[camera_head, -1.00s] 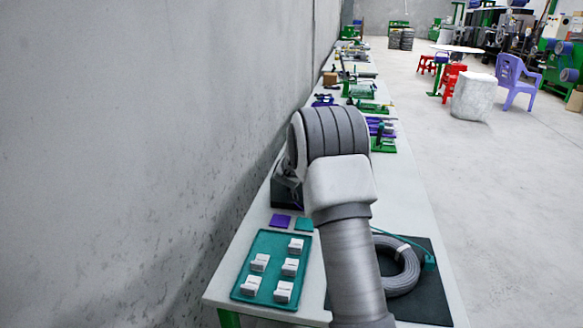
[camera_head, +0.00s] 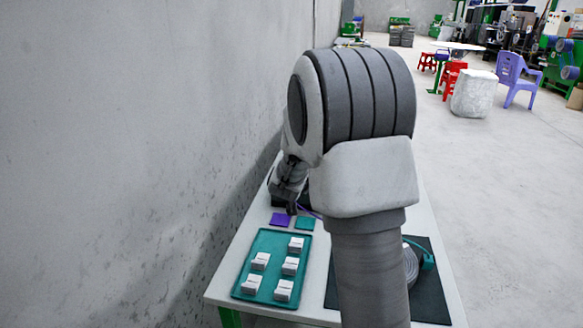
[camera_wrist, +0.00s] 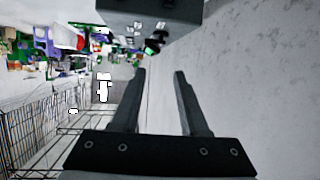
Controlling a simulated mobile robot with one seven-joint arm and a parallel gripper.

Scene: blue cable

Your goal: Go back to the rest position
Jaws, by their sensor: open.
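My gripper (camera_head: 291,209) is partly in view in the head view, left of my arm's big joint and above the far side of the table near the purple and teal squares. In the wrist view my gripper (camera_wrist: 160,73) has its two dark fingers apart with nothing between them. A grey box (camera_wrist: 150,12) with a dark knob-like part shows beyond the fingertips. The grey cable coil (camera_head: 410,266) lies on a dark mat (camera_head: 433,298) on the right of the table, mostly hidden behind my arm. A teal piece (camera_head: 428,259) shows beside it.
A teal tray (camera_head: 263,245) with several white blocks sits at the table's left. A purple square (camera_head: 281,219) and a teal square (camera_head: 305,223) lie behind it. A grey wall (camera_head: 140,150) runs close along the left; open floor (camera_head: 500,200) lies right.

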